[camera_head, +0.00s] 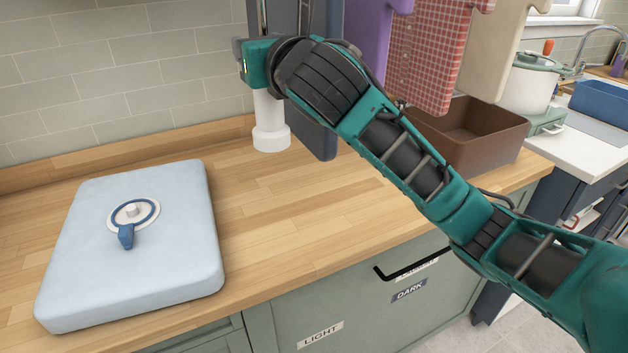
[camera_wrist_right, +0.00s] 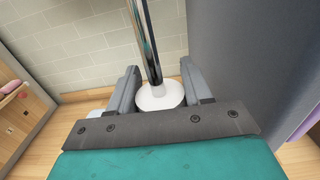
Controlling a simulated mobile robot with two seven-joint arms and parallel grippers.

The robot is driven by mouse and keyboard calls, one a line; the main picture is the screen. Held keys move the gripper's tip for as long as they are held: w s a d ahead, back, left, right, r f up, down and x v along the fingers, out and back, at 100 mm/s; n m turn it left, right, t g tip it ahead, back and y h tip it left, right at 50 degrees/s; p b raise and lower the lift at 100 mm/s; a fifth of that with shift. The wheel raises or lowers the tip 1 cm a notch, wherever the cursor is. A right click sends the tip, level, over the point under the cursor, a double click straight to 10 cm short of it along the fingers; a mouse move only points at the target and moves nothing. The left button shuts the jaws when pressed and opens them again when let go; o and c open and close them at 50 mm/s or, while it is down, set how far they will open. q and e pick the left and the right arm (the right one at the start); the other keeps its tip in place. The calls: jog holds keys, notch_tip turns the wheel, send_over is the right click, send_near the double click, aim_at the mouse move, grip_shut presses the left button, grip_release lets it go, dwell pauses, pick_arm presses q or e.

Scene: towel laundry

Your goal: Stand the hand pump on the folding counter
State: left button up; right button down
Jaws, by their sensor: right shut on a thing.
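The white hand pump (camera_head: 270,138) is upright at the back of the wooden folding counter (camera_head: 280,215). Its wide round base is at or very near the wood; I cannot tell whether it touches. In the right wrist view its white top and metal rod (camera_wrist_right: 151,45) show between the fingers. My right gripper (camera_wrist_right: 160,88) is shut on the pump. In the head view the teal right hand (camera_head: 258,64) is above the pump and hides its upper part. My left gripper is not in view.
A light-blue padded bag (camera_head: 175,260) with a round valve (camera_head: 132,214) lies on the counter's left. A brown bin (camera_head: 490,135) is farther right, below hanging towels (camera_head: 432,50). The counter's middle is clear.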

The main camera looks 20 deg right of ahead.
jog(key=shift+d+f, duration=0.1)
jog(key=shift+f, duration=0.15)
notch_tip(320, 180, down, 19)
jog(key=b, duration=0.5)
jog(key=shift+f, duration=0.15)
jog(key=shift+f, duration=0.1)
jog(key=shift+c, duration=2.4)
grip_release()
jog(key=shift+f, duration=0.1)
